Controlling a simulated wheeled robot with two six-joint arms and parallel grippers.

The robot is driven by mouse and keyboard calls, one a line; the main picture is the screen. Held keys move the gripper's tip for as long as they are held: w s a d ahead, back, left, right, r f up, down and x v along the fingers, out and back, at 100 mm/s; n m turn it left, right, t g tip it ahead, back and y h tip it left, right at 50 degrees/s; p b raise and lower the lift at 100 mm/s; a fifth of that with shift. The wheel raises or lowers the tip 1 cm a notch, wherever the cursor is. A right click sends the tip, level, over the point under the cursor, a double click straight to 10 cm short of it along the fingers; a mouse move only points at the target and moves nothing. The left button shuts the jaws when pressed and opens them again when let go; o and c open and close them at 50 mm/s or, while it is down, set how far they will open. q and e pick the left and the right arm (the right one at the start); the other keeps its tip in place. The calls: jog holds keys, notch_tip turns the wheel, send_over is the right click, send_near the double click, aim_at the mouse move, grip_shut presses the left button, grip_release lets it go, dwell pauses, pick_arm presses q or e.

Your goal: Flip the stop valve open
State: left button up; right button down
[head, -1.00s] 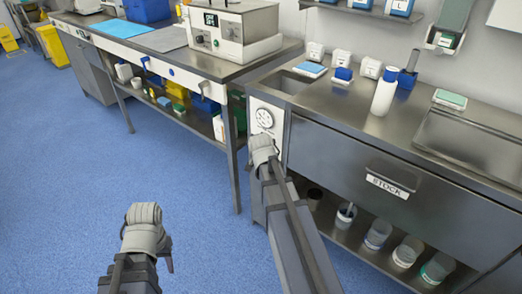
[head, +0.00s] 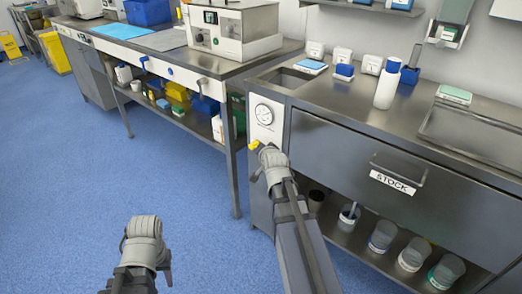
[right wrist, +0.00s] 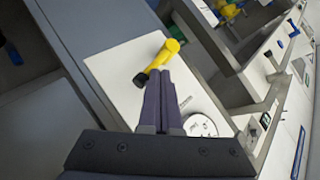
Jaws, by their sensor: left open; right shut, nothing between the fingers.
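The stop valve's yellow lever (head: 254,145) shows on the white panel (head: 263,111) at the left end of the right-hand bench, below a round gauge (head: 263,115). In the right wrist view the yellow lever (right wrist: 160,56) lies slanted, with a black end at its lower left. My right gripper (head: 267,150) is right beside the lever; its shut, empty fingertips (right wrist: 165,73) overlap the lever's lower edge in the wrist view. I cannot tell whether they touch. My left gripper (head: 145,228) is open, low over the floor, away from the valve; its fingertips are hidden.
A steel drawer marked STOCK (head: 393,182) is right of the panel, with several jars on the shelf below. A white bottle (head: 386,85) stands on the bench top. Another bench (head: 180,60) runs along the left. The blue floor (head: 70,190) is clear.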

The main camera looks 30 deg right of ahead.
jog(key=shift+w, duration=0.1)
pick_arm(q)
jog(key=shift+f, duration=0.15)
pick_arm(e)
jog(key=shift+w+a+f, duration=0.15)
jog(key=shift+w+a, duration=0.15)
jog(key=shift+w, duration=0.35)
